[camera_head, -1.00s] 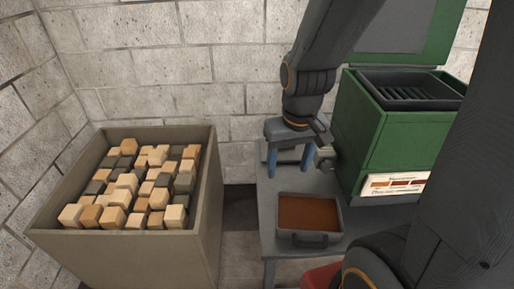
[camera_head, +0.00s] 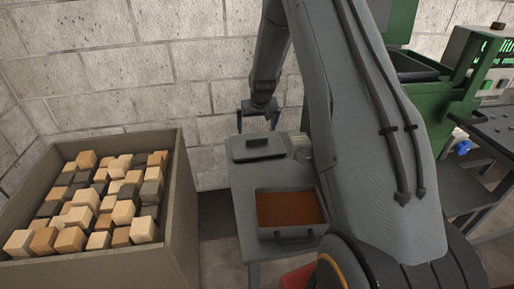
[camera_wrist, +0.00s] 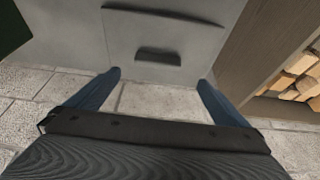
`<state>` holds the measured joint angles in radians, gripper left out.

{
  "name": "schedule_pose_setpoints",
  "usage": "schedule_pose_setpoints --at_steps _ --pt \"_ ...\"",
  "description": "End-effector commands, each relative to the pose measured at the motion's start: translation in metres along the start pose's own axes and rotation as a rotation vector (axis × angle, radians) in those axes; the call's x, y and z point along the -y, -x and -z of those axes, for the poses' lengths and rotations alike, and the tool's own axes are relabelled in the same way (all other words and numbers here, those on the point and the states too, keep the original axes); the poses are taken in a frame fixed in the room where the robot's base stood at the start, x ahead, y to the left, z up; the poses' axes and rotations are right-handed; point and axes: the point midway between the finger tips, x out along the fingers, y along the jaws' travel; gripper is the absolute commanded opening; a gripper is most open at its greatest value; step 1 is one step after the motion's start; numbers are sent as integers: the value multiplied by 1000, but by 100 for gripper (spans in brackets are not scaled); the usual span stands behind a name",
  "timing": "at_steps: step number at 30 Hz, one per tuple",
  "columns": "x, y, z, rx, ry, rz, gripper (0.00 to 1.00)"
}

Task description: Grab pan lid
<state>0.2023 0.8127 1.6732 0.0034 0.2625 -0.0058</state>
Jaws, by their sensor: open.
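The pan lid (camera_head: 240,154) is a flat grey plate with a dark raised handle (camera_head: 265,141). It lies on the grey side table, just beyond the pan. My gripper (camera_head: 258,115) is open and empty beyond the lid's far edge, apart from it. In the wrist view the lid (camera_wrist: 200,40) and its handle (camera_wrist: 158,55) show ahead of the two blue fingers (camera_wrist: 159,78), roughly centred between them. The pan (camera_head: 262,234) holds a brown filling and stands nearer me on the table, its handle facing me.
A large crate (camera_head: 186,205) of wooden and dark blocks stands at left. A green machine (camera_head: 455,88) and a dark bench stand at right. A block wall is close behind my gripper. My arm hides the table's right part.

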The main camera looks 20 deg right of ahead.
Motion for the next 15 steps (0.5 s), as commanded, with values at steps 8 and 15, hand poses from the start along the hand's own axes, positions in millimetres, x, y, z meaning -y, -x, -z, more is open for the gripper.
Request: schedule_pose_setpoints --at_steps 8,15 --pt "-2 -23 -1 1 -1 0 100" --pt "-6 -50 -4 2 -2 0 100"
